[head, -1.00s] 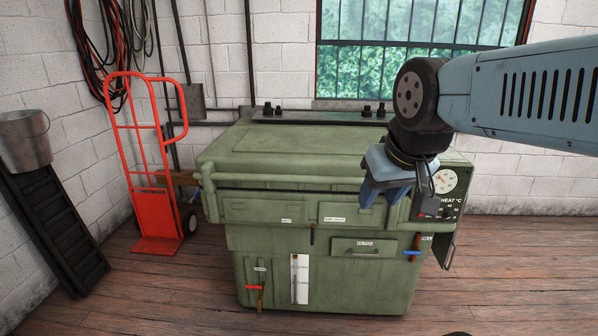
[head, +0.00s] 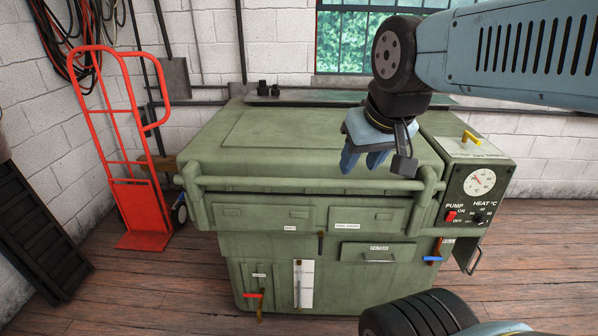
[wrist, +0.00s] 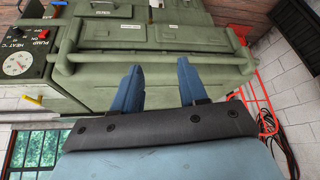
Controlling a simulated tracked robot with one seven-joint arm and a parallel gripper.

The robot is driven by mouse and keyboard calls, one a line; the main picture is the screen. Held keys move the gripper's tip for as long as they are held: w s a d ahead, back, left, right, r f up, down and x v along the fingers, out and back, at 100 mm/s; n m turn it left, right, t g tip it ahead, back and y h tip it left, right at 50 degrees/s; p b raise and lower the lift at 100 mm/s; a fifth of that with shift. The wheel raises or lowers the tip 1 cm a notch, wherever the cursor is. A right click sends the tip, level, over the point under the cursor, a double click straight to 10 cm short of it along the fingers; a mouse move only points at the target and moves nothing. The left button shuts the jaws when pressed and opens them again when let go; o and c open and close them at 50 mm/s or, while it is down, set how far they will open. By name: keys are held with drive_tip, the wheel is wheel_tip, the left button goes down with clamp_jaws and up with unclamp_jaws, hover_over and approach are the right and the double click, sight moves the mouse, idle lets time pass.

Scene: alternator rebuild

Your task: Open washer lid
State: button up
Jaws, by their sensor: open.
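The green washer (head: 290,225) stands on the wooden floor, its lid (head: 300,140) shut flat on top. A round green handle bar (head: 310,185) runs along the lid's front edge. My gripper (head: 362,165) is open and empty, pointing down in front of the right part of the lid in the head view. In the wrist view the two blue fingers (wrist: 157,90) are apart and reach towards the bar (wrist: 150,68), which crosses beyond their tips. I see no contact with the bar, and the exact gap cannot be told.
A control panel (head: 478,190) with dial and switches stands at the washer's right, a yellow lever (head: 471,138) on top. A red hand truck (head: 130,160) is at the left. A black ramp (head: 35,225) leans at far left. Wooden floor in front is clear.

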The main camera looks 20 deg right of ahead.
drive_tip(key=shift+o, duration=0.2)
drive_tip(key=shift+o, duration=0.8)
drive_tip(key=shift+w, duration=0.1)
drive_tip(key=shift+o, duration=0.4)
drive_tip(key=shift+w+r, duration=0.1)
drive_tip(key=shift+w, duration=0.2)
drive_tip(key=n+g, duration=0.4)
drive_tip(key=n, duration=1)
hover_over(308, 180)
drive_tip(key=s, duration=0.3)
wheel_tip(308, 180, down, 8)
drive_tip(key=shift+h, duration=0.3)
drive_tip(key=w+f, duration=0.1)
drive_tip(key=f, duration=0.3)
drive_tip(key=w+f, duration=0.1)
drive_tip(key=f, duration=0.4)
drive_tip(key=w+f, duration=0.1)
drive_tip(key=f, duration=0.3)
drive_tip(key=shift+f, duration=0.2)
clamp_jaws()
